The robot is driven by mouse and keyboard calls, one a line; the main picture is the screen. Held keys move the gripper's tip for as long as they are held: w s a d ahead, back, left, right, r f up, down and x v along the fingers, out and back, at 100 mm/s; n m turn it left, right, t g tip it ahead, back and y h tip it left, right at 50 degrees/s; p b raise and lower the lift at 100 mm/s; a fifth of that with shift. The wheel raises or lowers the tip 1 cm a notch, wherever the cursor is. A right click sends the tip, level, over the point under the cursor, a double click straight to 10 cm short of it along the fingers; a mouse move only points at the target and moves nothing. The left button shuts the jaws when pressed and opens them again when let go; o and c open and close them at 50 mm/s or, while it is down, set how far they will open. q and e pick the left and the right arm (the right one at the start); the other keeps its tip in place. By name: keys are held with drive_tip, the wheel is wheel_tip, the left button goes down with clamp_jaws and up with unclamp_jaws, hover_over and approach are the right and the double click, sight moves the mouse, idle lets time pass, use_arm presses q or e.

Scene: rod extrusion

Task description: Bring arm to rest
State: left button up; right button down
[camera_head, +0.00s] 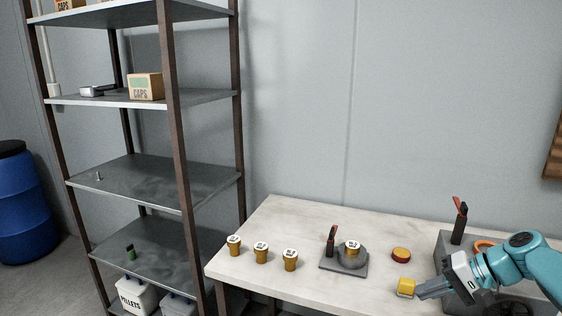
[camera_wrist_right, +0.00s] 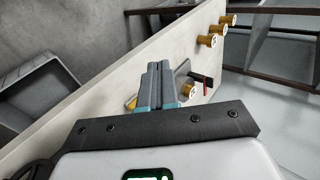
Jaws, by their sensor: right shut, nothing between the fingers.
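My right arm (camera_head: 510,262) is teal and comes in from the right in the head view. Its gripper (camera_head: 422,293) is shut and empty above the right part of the table, its tips close beside a yellow block-like piece (camera_head: 405,287). I cannot tell whether they touch. In the wrist view the shut fingers (camera_wrist_right: 157,75) lie together and point towards the table. My left gripper is not in view.
The pale table (camera_head: 290,215) bears several amber bottles (camera_head: 261,254), a grey fixture (camera_head: 340,264) with a red-handled lever, a round orange-capped piece (camera_head: 401,254) and a grey machine (camera_head: 447,247). A metal shelf (camera_head: 130,180) stands left, with a blue barrel (camera_head: 22,205) beyond.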

drive_tip(key=s+a+f+g+h+p, duration=0.1)
drive_tip(key=s+a+f, duration=0.15)
drive_tip(key=f, duration=0.55)
drive_tip(key=s+a+f+g+h+p, duration=0.15)
drive_tip(key=a+f, duration=0.25)
drive_tip(key=f, duration=0.4)
drive_tip(key=s+a+f+h, duration=0.1)
drive_tip(key=s+a+f, duration=0.2)
drive_tip(key=f, duration=0.5)
drive_tip(key=s+a+f+n, duration=0.1)
drive_tip(key=s+a+f, duration=0.1)
drive_tip(key=s, duration=0.5)
drive_tip(key=s+a+f+n+g+p, duration=0.1)
drive_tip(key=s+a+f, duration=0.2)
drive_tip(key=s+a, duration=0.2)
drive_tip(key=s+a+f+n, duration=0.1)
drive_tip(key=s+a+f, duration=0.2)
drive_tip(key=s, duration=0.6)
drive_tip(key=shift+s+a+h+p, duration=0.15)
drive_tip(key=shift+s+h+p, duration=0.25)
drive_tip(key=shift+h, duration=0.05)
